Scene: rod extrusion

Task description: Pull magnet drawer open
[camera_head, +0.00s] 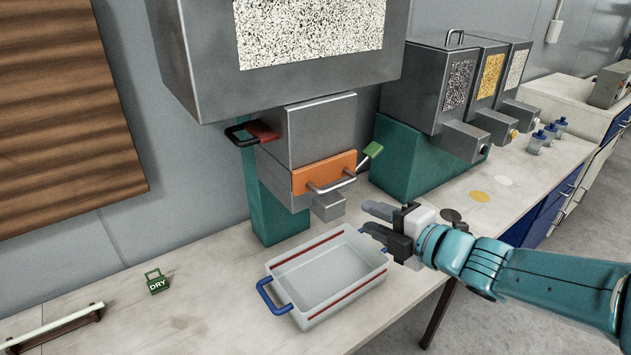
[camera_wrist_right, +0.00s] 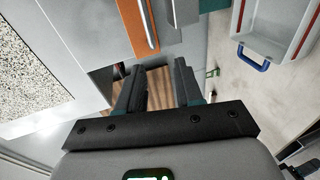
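The drawer with an orange front (camera_head: 322,172) and a metal bar handle (camera_head: 333,184) is set in the grey machine (camera_head: 305,130) and looks closed. The orange front also shows at the top of the right wrist view (camera_wrist_right: 133,25), with its bar handle (camera_wrist_right: 152,25) beside it. My right gripper (camera_head: 370,220) is open and empty, below and right of the handle, apart from it. In the right wrist view its two dark fingers (camera_wrist_right: 159,90) are spread, with nothing between them. My left gripper is not in view.
A clear bin (camera_head: 330,272) with blue handles stands on the bench below the machine. A black handle with a red base (camera_head: 250,133) and a green-tipped lever (camera_head: 372,150) flank the drawer. Grey hoppers (camera_head: 440,85) stand behind right. A green DRY tag (camera_head: 156,281) lies left.

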